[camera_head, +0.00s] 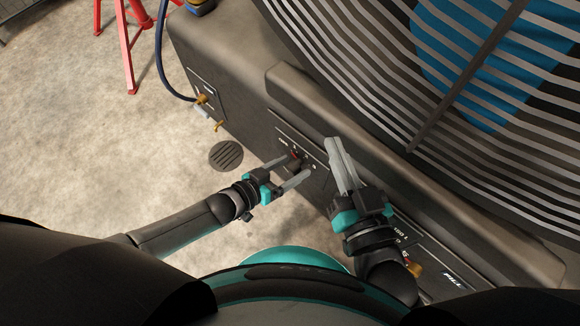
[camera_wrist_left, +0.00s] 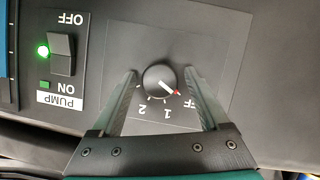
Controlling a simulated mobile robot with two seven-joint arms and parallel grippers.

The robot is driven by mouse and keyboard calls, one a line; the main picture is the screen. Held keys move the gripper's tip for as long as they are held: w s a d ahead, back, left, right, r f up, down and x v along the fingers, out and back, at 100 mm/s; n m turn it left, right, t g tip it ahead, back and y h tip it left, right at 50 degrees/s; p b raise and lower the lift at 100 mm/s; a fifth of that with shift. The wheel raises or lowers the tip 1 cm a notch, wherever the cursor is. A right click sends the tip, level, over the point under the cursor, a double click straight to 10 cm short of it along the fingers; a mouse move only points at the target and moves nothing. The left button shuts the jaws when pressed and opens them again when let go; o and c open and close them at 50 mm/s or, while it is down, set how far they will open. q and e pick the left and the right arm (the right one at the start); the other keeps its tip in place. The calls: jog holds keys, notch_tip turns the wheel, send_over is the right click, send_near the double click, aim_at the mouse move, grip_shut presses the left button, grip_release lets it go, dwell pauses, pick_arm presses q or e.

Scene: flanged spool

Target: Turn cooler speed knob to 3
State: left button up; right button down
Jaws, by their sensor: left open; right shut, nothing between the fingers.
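The cooler speed knob (camera_wrist_left: 160,82) is a round dark dial with a white pointer line on the cooler's grey panel. In the left wrist view the labels appear upside down. The pointer aims lower right, at a red mark beside a partly hidden label ending in F. The numbers 1 and 2 show below the knob; no 3 is visible. My left gripper (camera_wrist_left: 161,76) is open, its fingers on either side of the knob with gaps; it also shows in the head view (camera_head: 293,167). My right gripper (camera_head: 335,143) is shut and empty, right of the knob in the head view.
A pump switch (camera_wrist_left: 62,54) with a lit green light sits left of the knob in the wrist view. The large slatted grille (camera_head: 440,100) rises behind the panel. A hose (camera_head: 163,60), brass valve (camera_head: 202,99) and red stand (camera_head: 125,50) are at upper left.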

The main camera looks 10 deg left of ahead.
pick_arm(q)
grip_shut()
dwell(0.6)
